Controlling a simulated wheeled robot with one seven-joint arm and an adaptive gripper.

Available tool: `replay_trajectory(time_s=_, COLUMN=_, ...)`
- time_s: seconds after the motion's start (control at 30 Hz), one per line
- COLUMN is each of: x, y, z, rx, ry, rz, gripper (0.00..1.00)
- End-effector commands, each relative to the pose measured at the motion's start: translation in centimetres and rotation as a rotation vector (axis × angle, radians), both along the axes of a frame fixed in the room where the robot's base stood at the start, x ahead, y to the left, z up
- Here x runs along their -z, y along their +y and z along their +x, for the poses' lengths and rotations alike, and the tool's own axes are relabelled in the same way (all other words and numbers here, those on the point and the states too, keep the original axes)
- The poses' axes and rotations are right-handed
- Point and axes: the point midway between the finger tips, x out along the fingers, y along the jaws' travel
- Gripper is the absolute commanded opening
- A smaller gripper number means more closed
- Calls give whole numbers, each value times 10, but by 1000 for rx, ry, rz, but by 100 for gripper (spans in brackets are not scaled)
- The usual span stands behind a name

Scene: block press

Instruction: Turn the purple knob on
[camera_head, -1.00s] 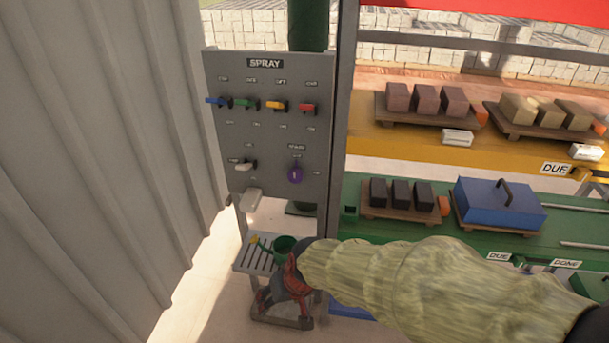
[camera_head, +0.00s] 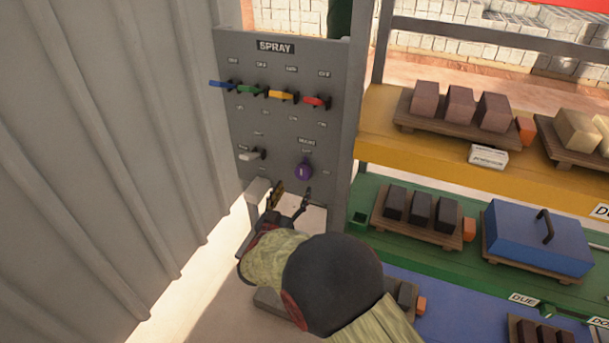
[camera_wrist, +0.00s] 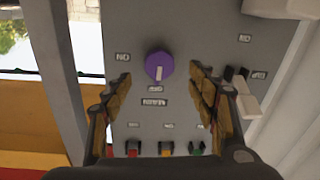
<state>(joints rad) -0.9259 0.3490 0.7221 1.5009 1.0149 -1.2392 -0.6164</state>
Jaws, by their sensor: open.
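The purple knob (camera_head: 304,172) is on the lower right of the grey SPRAY panel (camera_head: 284,56). Its white mark is upright, toward the label that seems to read OFF; an ON label sits to one side. In the wrist view, which shows the panel upside down, the knob (camera_wrist: 159,66) appears between the fingers, near their tips. My gripper (camera_head: 292,195) is open and empty, with its fingers just below the knob in the head view. It also spans the knob in the wrist view (camera_wrist: 160,82). I cannot tell whether it touches the knob.
A row of blue, green, yellow and red levers (camera_head: 317,102) is above the knob. A white lever (camera_head: 250,155) is to its left. A corrugated wall (camera_head: 90,150) stands at left. Shelves with block trays (camera_head: 420,215) are at right.

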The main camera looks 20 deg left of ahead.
Motion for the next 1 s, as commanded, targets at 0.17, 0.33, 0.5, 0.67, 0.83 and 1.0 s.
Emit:
replay_trajectory(time_s=0.17, x=-1, y=-2, z=14, rx=5, ry=-8, rz=-17, gripper=58)
replay_trajectory(time_s=0.33, x=0, y=-2, z=41, rx=5, ry=-7, rz=-16, gripper=58)
replay_trajectory(time_s=0.5, x=-1, y=-2, z=64, rx=3, ry=-6, rz=-15, gripper=58)
replay_trajectory(time_s=0.67, x=-1, y=-1, z=76, rx=1, ry=-6, rz=-17, gripper=58)
replay_trajectory(time_s=0.83, x=-2, y=-1, z=79, rx=0, ry=-5, rz=-17, gripper=58)
replay_trajectory(time_s=1.0, x=-2, y=-1, z=78, rx=0, ry=-5, rz=-17, gripper=57)
